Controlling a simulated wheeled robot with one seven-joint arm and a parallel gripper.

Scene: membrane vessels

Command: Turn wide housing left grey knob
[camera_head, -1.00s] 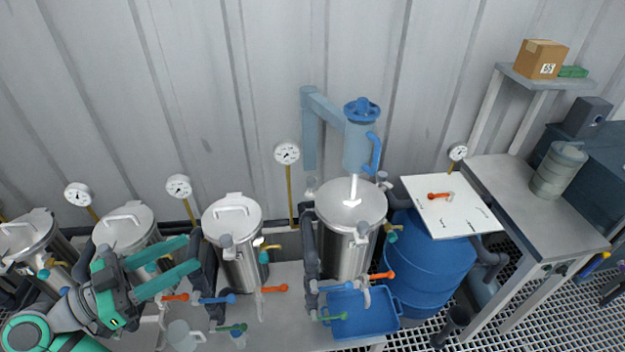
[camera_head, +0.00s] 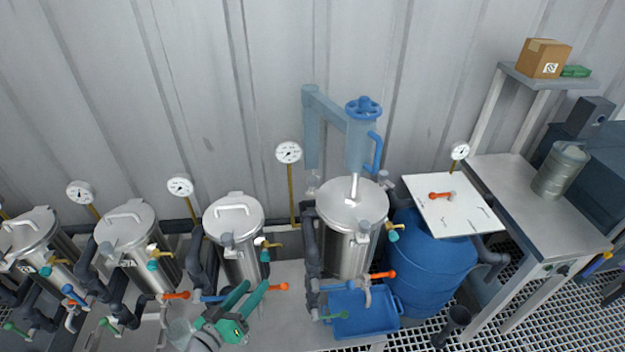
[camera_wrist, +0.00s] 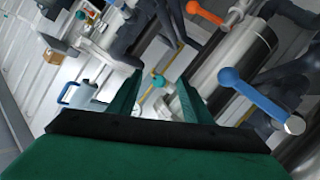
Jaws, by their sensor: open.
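The wide steel housing (camera_head: 348,245) stands right of centre in the head view, with a flat lid. A small grey knob (camera_head: 312,185) is at the left rear of its rim. Another grey knob (camera_head: 363,228) is at the front and a third (camera_head: 384,178) at the right rear. My gripper (camera_head: 256,287) is low in the head view, left of and below the wide housing, in front of the narrower vessel. Its green fingers are apart and hold nothing.
A narrower lidded vessel (camera_head: 238,250) stands left of the wide housing. Orange (camera_head: 382,275) and blue levers stick out near the vessel fronts; a blue lever (camera_wrist: 250,95) is close in the wrist view. A blue tray (camera_head: 360,318) and blue drum (camera_head: 430,265) are at right.

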